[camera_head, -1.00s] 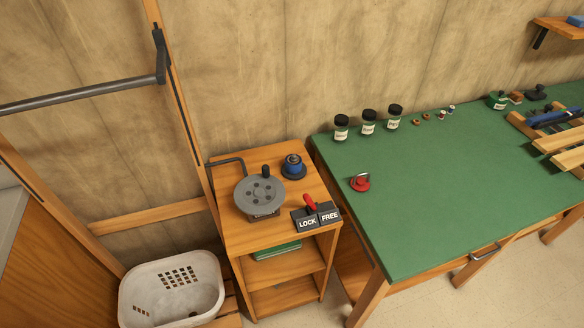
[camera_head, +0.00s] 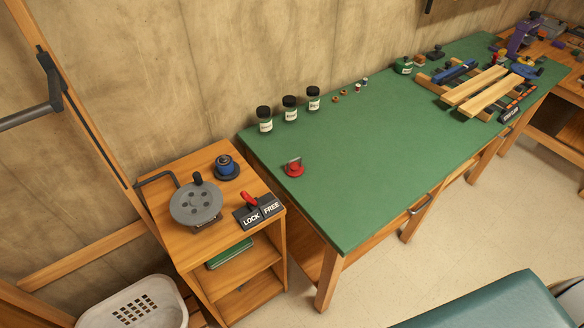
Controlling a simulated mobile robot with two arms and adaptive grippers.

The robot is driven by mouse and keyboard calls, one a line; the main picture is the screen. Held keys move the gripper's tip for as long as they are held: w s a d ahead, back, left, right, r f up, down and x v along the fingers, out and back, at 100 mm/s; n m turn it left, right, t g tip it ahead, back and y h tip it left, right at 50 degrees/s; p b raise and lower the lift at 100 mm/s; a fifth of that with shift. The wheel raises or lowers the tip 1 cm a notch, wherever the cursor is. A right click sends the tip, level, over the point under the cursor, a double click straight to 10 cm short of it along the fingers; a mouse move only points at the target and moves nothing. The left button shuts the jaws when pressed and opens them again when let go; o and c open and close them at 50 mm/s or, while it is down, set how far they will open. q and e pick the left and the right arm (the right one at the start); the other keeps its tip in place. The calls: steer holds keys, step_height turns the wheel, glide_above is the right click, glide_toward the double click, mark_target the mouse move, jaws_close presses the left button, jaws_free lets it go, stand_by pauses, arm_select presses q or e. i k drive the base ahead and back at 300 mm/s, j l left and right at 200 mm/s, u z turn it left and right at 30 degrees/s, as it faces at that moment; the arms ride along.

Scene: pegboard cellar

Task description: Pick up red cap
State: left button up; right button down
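A small red cap-like piece (camera_head: 294,169) with a metal loop on top sits on the green bench top (camera_head: 345,180), near its left end. It stands in front of three dark-lidded jars. Another red part is the lever (camera_head: 249,197) on the LOCK/FREE block on the wooden side cabinet. Neither of my grippers shows in the head view.
The jars (camera_head: 290,109) stand along the wall. The wooden cabinet (camera_head: 181,245) left of the bench bears a grey crank wheel (camera_head: 196,204) and a blue knob (camera_head: 224,166). A white basket (camera_head: 136,304) stands lower left. A green padded surface (camera_head: 490,305) shows lower right. The bench's middle is clear.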

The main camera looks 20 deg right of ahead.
mark_target(293, 169)
steer(key=i+l+u, duration=0.1)
steer(key=l+u, duration=0.65)
steer(key=i+j, duration=0.05)
steer(key=j, duration=0.05)
